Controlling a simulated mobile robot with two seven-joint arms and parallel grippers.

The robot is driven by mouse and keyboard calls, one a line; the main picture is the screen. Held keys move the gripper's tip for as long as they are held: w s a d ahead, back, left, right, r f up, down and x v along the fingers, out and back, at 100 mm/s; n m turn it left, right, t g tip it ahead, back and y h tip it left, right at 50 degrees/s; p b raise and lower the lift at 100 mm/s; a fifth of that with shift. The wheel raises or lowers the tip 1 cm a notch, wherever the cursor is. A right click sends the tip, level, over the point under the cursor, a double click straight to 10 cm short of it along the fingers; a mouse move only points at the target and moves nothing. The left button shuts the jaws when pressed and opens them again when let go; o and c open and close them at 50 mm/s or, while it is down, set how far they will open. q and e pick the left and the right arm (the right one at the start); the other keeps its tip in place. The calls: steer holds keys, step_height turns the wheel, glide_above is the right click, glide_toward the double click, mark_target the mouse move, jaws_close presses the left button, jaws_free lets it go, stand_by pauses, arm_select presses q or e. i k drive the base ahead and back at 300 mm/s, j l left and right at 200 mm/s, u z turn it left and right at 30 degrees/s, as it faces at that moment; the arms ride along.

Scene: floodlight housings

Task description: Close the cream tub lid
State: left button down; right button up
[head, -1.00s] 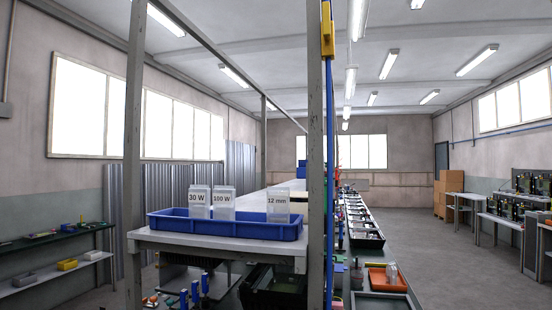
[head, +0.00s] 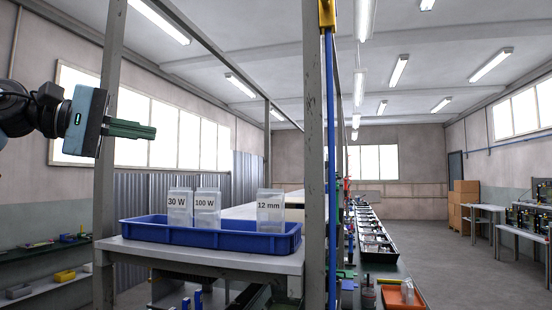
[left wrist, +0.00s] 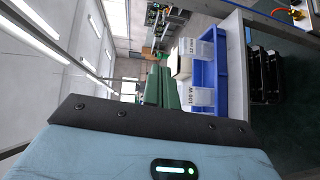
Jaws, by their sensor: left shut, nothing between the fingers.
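I cannot make out a cream tub or its lid for certain in either view. My left gripper (head: 154,132) is raised at the left of the head view, its green fingers pointing right. They are shut with nothing between them. It is above and to the left of the blue tray (head: 200,236), apart from it. In the left wrist view the shut fingers (left wrist: 157,70) point toward the far end of the room, beside the blue tray (left wrist: 223,60). My right gripper is in neither view.
Clear packs labelled 30 W (head: 179,218), 100 W (head: 207,213) and 12 mm (head: 270,218) stand in the tray on a bench (head: 200,260). Grey posts (head: 315,150) rise at the bench. Black trays (head: 374,245) line the right side. Floor farther right (head: 450,265) is clear.

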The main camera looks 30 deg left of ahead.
mark_target(299, 202)
steer(key=i+j, duration=0.2)
steer(key=i, duration=0.2)
steer(key=i+j, duration=0.15)
steer(key=i, duration=0.2)
steer(key=i+j, duration=0.2)
steer(key=i, duration=0.2)
